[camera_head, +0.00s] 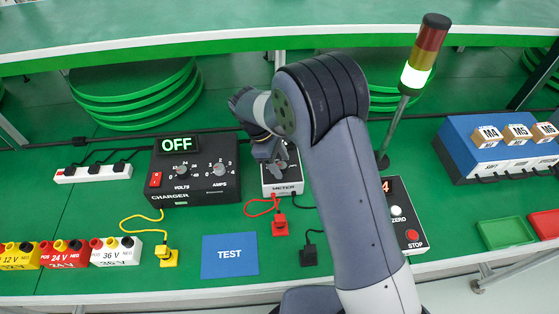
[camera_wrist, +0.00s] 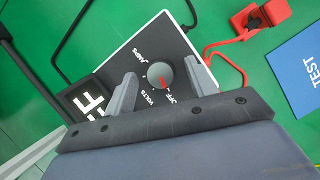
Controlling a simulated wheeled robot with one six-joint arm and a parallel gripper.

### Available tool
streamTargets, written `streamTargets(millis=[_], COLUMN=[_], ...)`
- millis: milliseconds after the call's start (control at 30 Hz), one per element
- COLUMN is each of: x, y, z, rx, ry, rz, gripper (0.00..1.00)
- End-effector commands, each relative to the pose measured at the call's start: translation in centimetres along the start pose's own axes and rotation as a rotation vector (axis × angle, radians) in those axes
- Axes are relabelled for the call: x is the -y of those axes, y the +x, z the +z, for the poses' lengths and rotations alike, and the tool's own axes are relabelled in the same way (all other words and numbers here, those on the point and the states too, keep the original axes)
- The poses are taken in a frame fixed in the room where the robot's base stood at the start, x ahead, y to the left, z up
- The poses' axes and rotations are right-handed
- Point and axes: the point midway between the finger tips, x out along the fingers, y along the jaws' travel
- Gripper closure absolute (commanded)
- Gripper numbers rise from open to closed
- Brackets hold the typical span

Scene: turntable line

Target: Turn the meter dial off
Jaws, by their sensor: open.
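The meter (camera_head: 283,189) is a small white-edged box on the green table, partly hidden under my arm in the head view. In the wrist view its dark face (camera_wrist: 150,45) shows a round grey dial (camera_wrist: 160,75) with a red pointer line. The line points toward the OFF label, away from AMPS and VOLTS. The meter's display (camera_wrist: 85,97) shows white letters, "FF" visible, the rest hidden. My gripper (camera_wrist: 161,70) is open, with one finger on each side of the dial. A gap shows on both sides. In the head view my gripper (camera_head: 272,152) is over the meter.
The charger (camera_head: 195,170), reading OFF, stands just left of the meter. A red plug (camera_head: 280,227) and black plug (camera_head: 308,254) lie in front, near the blue TEST mat (camera_head: 230,256). A light tower (camera_head: 420,60) and the STOP button box (camera_head: 408,215) are right of my arm.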

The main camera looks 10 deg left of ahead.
Motion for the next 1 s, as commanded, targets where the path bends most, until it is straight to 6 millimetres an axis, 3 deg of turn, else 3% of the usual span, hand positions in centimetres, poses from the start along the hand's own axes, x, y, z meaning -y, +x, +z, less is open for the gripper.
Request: streamTargets(millis=[167, 600, 1000], x=[-0.1, -0.1, 0.0], y=[-1.5, -9.6, -10.8], z=[-0.1, -0.1, 0.0], rx=[-0.002, -0.003, 0.000], ry=[0.000, 0.000, 0.000], rz=[0.003, 0.002, 0.000], gripper=[0.47, 0.47, 0.47])
